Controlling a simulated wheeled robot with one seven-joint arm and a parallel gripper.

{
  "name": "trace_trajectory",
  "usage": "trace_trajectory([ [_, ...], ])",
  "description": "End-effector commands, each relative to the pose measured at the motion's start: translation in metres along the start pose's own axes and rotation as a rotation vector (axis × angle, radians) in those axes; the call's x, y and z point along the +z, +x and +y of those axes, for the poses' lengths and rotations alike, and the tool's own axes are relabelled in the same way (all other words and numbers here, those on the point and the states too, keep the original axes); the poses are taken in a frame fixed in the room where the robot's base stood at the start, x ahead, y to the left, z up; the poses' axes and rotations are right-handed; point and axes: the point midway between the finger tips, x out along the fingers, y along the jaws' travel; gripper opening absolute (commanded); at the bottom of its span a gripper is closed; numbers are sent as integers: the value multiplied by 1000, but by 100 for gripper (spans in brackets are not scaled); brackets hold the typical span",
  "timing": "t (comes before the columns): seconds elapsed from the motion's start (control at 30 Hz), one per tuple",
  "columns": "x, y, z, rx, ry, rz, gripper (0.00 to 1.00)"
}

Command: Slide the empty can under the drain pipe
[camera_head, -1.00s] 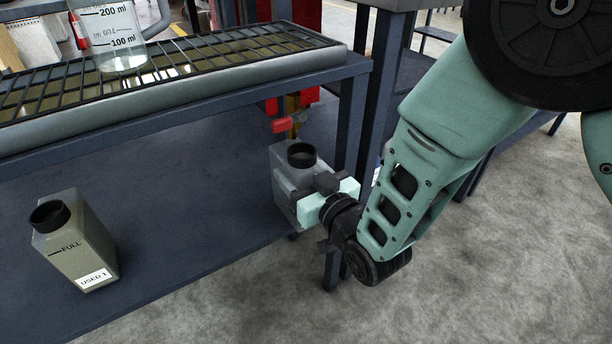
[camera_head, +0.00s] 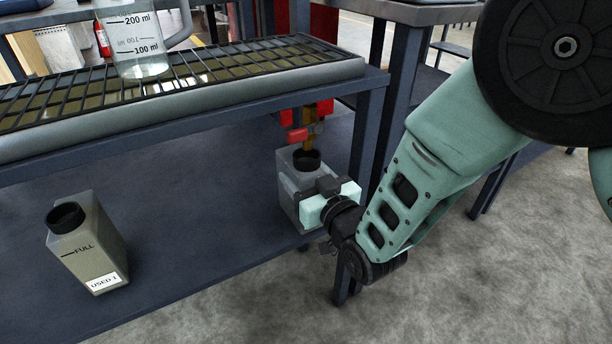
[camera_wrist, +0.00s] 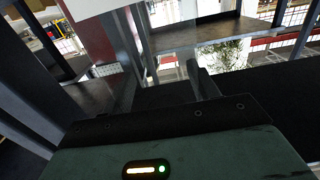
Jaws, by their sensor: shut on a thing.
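The grey can (camera_head: 286,187) with an open black mouth stands upright on the lower shelf (camera_head: 190,225), near its right end. My gripper (camera_head: 326,190) is shut on it from the right. The brass drain pipe (camera_head: 308,143) with a red valve handle (camera_head: 297,135) hangs beneath the upper tray. Its lower end appears just above or behind the can's mouth; I cannot tell whether the two line up exactly. In the wrist view my fingers (camera_wrist: 163,90) show, but the can is not clear between them.
A second can (camera_head: 88,250), marked FULL and USED 1, stands at the left of the shelf. A measuring jug (camera_head: 135,45) is on the grated tray (camera_head: 240,83) above. A table leg (camera_head: 364,150) rises close behind my gripper. The shelf between the cans is clear.

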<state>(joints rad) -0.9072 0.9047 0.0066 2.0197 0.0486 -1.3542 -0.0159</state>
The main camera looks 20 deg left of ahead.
Motion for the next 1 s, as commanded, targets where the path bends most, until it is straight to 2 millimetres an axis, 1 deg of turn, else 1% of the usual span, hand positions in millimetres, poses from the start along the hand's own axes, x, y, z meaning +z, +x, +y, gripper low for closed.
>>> trace_trajectory([
  [0.43, -1, 0, 0, 0, 0, 1, 19],
  [0.47, -1, 0, 0, 0, 0, 1, 65],
  [0.5, -1, 0, 0, 0, 0, 1, 76],
  [0.53, -1, 0, 0, 0, 0, 1, 85],
  [0.87, 0, -2, 0, 0, 0, -1, 85],
  [0.97, -1, -10, 0, 0, 0, -3, 85],
  [1.0, -1, -16, 0, 0, 0, -3, 85],
])
